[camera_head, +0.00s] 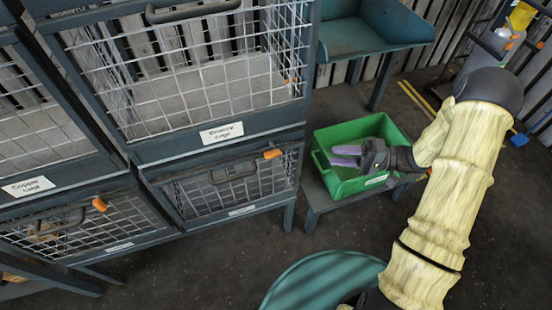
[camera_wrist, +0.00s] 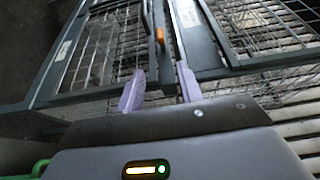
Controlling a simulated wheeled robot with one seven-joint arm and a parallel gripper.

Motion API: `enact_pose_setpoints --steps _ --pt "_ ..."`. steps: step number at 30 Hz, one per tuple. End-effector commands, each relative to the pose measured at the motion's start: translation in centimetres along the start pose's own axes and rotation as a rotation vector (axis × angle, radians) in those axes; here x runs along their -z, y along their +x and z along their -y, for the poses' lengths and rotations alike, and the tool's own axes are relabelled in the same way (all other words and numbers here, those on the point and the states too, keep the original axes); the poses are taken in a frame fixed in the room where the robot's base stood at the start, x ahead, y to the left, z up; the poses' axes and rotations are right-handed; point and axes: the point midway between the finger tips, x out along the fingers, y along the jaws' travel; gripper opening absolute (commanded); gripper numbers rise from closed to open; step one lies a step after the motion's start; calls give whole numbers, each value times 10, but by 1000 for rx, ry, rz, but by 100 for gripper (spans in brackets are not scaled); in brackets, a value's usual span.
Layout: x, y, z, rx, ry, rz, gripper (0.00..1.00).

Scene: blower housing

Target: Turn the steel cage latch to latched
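Four wire cages in dark frames carry orange latches. The front label of the upper right cage (camera_head: 222,133) looks like "Bronze cage" and the left one "Copper cage" (camera_head: 28,187). Labels on the lower cages are too small to read, so I cannot tell which is the steel cage. The lower right cage has an orange latch (camera_head: 272,153) at its top right corner, lying nearly level. My gripper (camera_head: 345,155) has purple fingers spread apart and empty, over the green crate, right of that latch. In the wrist view an orange latch (camera_wrist: 160,35) shows beyond the open fingertips (camera_wrist: 160,85).
A green crate (camera_head: 319,163) stands on a low stand under my gripper. A teal tray table (camera_head: 370,40) is behind it. A round teal object (camera_head: 320,285) is at the bottom. The lower left cage also has an orange latch (camera_head: 99,204). Floor in front of the cages is clear.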

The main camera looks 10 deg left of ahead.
Motion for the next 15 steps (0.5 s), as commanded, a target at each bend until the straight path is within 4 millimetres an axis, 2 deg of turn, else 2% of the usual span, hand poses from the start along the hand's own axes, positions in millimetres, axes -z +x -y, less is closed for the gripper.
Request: enact_pose_setpoints --steps 10,15 --pt "-2 0 1 6 7 7 36" --pt "-1 11 1 7 6 8 36"
